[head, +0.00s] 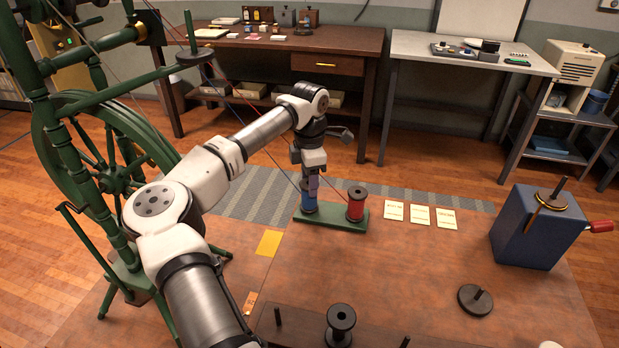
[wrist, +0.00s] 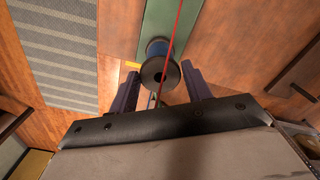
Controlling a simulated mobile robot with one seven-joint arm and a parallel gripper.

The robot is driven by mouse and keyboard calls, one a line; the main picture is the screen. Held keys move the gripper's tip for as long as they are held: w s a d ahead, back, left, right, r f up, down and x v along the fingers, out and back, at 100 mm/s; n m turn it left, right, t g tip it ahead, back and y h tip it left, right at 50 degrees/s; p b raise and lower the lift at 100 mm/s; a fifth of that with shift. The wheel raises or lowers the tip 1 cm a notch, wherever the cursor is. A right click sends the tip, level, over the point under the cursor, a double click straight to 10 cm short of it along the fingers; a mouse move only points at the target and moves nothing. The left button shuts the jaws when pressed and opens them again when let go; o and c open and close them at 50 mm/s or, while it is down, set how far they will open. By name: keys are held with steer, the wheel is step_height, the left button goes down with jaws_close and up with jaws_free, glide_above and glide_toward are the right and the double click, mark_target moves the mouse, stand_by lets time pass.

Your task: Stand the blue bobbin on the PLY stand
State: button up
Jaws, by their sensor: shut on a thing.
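The blue bobbin (head: 309,203) is upright at the left end of a low green stand (head: 336,223). In the wrist view the bobbin (wrist: 157,48) shows its dark top flange and a strip of blue thread. My gripper (head: 311,186) points down at it and is shut on it, one finger on each side. A red bobbin (head: 356,205) stands at the right end of the same green stand. The bobbin's foot and any peg under it are hidden. No PLY lettering is readable, so I cannot tell which stand bears that name.
A dark rack (head: 290,330) with pegs and an empty black bobbin (head: 341,322) is at the front. Cards (head: 420,215), a round peg base (head: 475,299) and a blue winder (head: 538,226) are to the right. A green spinning wheel (head: 100,150) stands left. Red and blue yarns run near my arm.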

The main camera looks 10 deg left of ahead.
steer(key=o, duration=0.8)
step_height(320, 180, up, 14)
steer(key=shift+f+b, duration=0.1)
steer(key=shift+b, duration=0.95)
